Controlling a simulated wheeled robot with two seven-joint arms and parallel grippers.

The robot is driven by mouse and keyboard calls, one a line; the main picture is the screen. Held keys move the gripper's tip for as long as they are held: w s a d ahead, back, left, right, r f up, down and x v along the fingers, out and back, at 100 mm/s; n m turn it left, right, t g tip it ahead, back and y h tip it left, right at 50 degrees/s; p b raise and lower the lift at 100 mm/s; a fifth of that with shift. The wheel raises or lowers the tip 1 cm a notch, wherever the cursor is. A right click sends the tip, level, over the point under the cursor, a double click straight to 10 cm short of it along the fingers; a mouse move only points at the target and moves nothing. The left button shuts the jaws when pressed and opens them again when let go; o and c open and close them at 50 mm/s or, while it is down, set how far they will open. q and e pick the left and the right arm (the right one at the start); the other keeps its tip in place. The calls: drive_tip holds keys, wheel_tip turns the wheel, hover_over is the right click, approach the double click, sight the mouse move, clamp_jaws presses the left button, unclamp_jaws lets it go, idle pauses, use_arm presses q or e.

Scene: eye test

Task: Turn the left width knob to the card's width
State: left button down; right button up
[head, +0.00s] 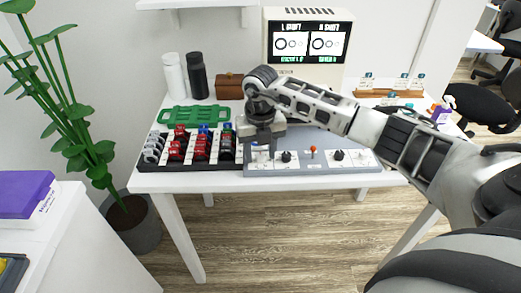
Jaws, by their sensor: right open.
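A grey control panel (300,171) lies at the front of the white table. It bears dark knobs, one left of the middle (286,156) and one to the right (338,155), with an orange-topped lever (313,151) between them. My right gripper (261,148) is open over the panel's left end and hides part of it. I cannot tell which knob is the left width knob, or whether the gripper touches one. No card can be made out for certain. My left gripper is not in view.
A monitor (307,14) reading "L SHIFT" and "R SHIFT" stands behind. Left of the panel is a black tray (190,167) of red, blue and grey items, with a green rack (180,113) behind it. Bottles (197,78), a brown box (229,86) and a plant (75,120) stand nearby.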

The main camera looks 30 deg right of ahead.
clamp_jaws()
drive_tip(key=shift+n, duration=0.3)
